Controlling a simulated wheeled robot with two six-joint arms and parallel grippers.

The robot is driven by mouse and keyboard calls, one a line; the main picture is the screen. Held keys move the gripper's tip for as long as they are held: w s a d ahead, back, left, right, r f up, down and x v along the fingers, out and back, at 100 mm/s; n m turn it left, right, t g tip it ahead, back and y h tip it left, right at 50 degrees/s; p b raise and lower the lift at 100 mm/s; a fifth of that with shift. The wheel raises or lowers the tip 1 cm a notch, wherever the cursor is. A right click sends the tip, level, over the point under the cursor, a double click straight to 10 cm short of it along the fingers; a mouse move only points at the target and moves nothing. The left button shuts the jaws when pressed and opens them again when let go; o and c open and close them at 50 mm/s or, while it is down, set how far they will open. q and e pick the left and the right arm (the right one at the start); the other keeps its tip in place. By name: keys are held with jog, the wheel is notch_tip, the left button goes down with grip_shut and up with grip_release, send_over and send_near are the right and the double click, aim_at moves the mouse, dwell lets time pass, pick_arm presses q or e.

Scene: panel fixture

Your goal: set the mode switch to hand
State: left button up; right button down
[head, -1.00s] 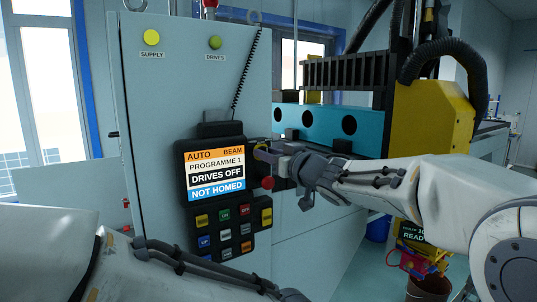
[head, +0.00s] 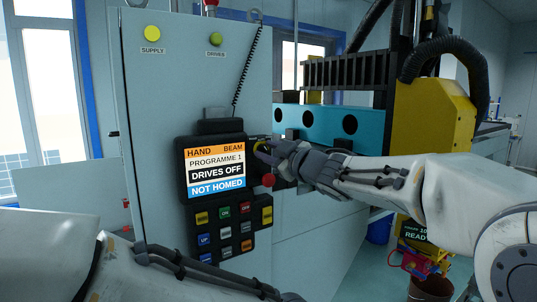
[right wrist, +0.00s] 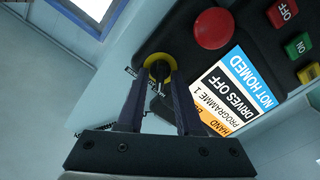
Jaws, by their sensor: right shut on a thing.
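The mode switch is a dark knob in a yellow ring (head: 259,146), on the pendant's upper right side beside the screen. In the right wrist view the yellow ring (right wrist: 160,60) sits between my fingertips. My right gripper (head: 268,151) is shut on the switch knob, and its fingers partly hide it. The screen (head: 214,169) reads HAND, BEAM, PROGRAMME 1, DRIVES OFF and NOT HOMED. It also shows in the right wrist view (right wrist: 237,90). My left arm crosses the lower left of the head view, with its gripper out of sight.
A red mushroom button (head: 268,180) lies just below the switch, close to my right gripper. Coloured keys (head: 225,232) sit under the screen. The grey cabinet (head: 160,100) stands behind the pendant, and a yellow and teal machine (head: 432,115) stands at the right.

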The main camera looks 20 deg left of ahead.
jog(key=shift+f+n, duration=0.1)
jog(key=shift+n, duration=0.7)
jog(key=c, duration=0.9)
grip_release()
jog(key=shift+s+d+b, duration=0.35)
jog(key=shift+d+b, duration=0.05)
jog(key=shift+b, duration=0.05)
jog(key=b+v, duration=0.2)
jog(key=v, duration=0.7)
jog(key=shift+s+d, duration=0.15)
